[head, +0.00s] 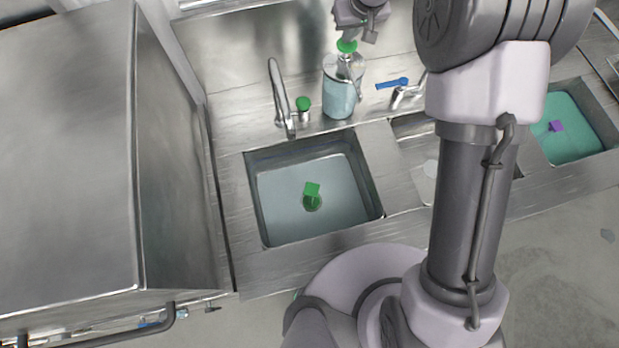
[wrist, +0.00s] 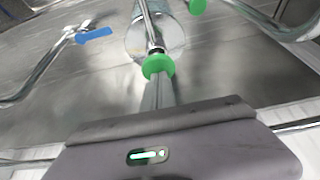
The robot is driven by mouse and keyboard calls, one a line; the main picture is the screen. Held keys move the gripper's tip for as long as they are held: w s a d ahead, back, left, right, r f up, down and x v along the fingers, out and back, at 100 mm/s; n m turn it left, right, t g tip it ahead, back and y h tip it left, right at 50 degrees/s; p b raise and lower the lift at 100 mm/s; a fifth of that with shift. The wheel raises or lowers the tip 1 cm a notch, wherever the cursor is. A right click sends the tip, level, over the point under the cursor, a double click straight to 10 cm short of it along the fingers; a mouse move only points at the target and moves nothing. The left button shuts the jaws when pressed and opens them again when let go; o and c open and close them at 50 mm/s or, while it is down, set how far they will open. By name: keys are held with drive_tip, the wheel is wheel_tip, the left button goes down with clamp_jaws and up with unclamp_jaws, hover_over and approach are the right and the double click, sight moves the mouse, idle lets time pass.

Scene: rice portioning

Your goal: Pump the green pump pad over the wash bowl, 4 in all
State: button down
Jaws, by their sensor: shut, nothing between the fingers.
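The green pump pad (head: 347,46) tops a clear dispenser bottle (head: 340,98) of pale blue liquid behind the wash bowl (head: 262,215). In the wrist view the pad (wrist: 158,66) sits at the tips of my fingers, with the bottle (wrist: 135,45) beyond. My gripper (head: 349,37) is shut and empty, directly above the pad, pointing down. It is touching or very close to the pad; I cannot tell which. The wash bowl is a left-hand sink holding pale water, a green cube (head: 312,189) and a dark green round item (head: 312,203) under it.
A curved tap (head: 279,95) with a green knob (head: 303,103) stands left of the bottle. A blue lever (head: 392,83) is to its right. A right-hand sink (head: 590,148) of teal water holds a purple cube (head: 557,126). A steel cabinet (head: 75,150) stands at left.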

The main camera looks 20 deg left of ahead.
drive_tip(key=shift+s+f+b, duration=0.1)
drive_tip(key=shift+f+b, duration=0.95)
drive_tip(key=shift+f, duration=0.25)
drive_tip(key=shift+r+p, duration=1.1)
drive_tip(key=shift+r, duration=0.7)
wheel_tip(320, 180, up, 6)
drive_tip(key=p, duration=0.3)
drive_tip(key=shift+p, duration=0.4)
